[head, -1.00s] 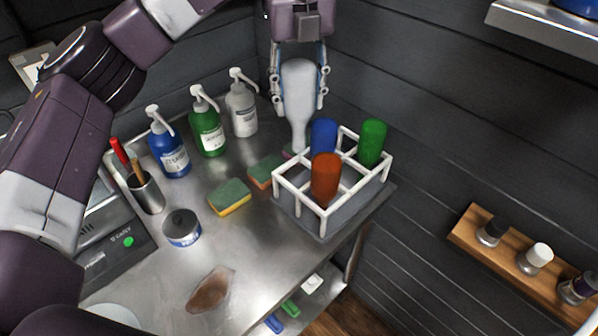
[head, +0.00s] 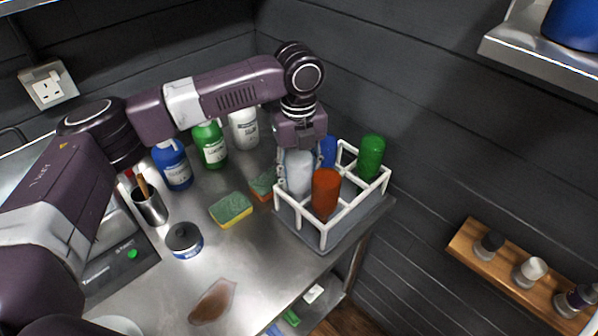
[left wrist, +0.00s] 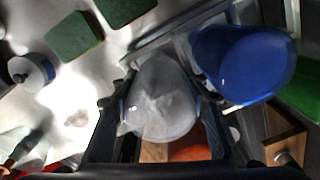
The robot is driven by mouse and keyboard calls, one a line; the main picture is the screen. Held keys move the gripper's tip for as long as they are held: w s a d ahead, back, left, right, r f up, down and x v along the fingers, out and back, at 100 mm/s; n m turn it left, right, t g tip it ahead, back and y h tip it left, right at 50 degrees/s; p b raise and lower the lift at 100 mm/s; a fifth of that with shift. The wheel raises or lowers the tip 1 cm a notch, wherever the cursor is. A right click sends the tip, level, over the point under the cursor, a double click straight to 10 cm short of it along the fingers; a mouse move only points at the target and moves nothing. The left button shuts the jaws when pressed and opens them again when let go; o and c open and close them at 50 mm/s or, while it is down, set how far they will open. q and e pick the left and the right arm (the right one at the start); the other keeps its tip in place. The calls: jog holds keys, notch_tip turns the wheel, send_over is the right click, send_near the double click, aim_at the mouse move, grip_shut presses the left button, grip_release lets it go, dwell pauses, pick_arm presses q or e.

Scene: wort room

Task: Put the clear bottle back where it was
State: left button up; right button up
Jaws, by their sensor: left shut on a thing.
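The clear bottle (head: 299,172) is upside down, its base up, at the left compartment of the white rack (head: 322,233). My left gripper (head: 297,163) points down and is shut on it. The bottle's neck is hidden, so I cannot tell whether it rests on the rack's floor. In the left wrist view the clear bottle (left wrist: 160,103) sits between the fingers. The blue bottle (head: 328,150), orange bottle (head: 326,192) and green bottle (head: 371,157) stand inverted in the rack. The blue one is close beside the held bottle in the left wrist view (left wrist: 262,68). My right gripper is not in view.
Sponges (head: 231,209) lie left of the rack. Pump bottles (head: 174,166) stand behind them. A tin (head: 184,241), a pen cup (head: 150,207) and a brown spill (head: 212,301) are on the steel counter. A wooden shelf (head: 517,272) with small bottles is on the right wall.

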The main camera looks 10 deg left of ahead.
pick_arm(q)
jog(key=o, duration=0.8)
jog(key=shift+f, duration=0.1)
jog(key=shift+o, duration=0.2)
jog(key=shift+r, duration=0.2)
notch_tip(320, 180, up, 11)
jog(key=b, duration=0.2)
jog(key=shift+f+b, duration=0.2)
jog(key=shift+b, duration=0.2)
jog(key=shift+r, duration=0.65)
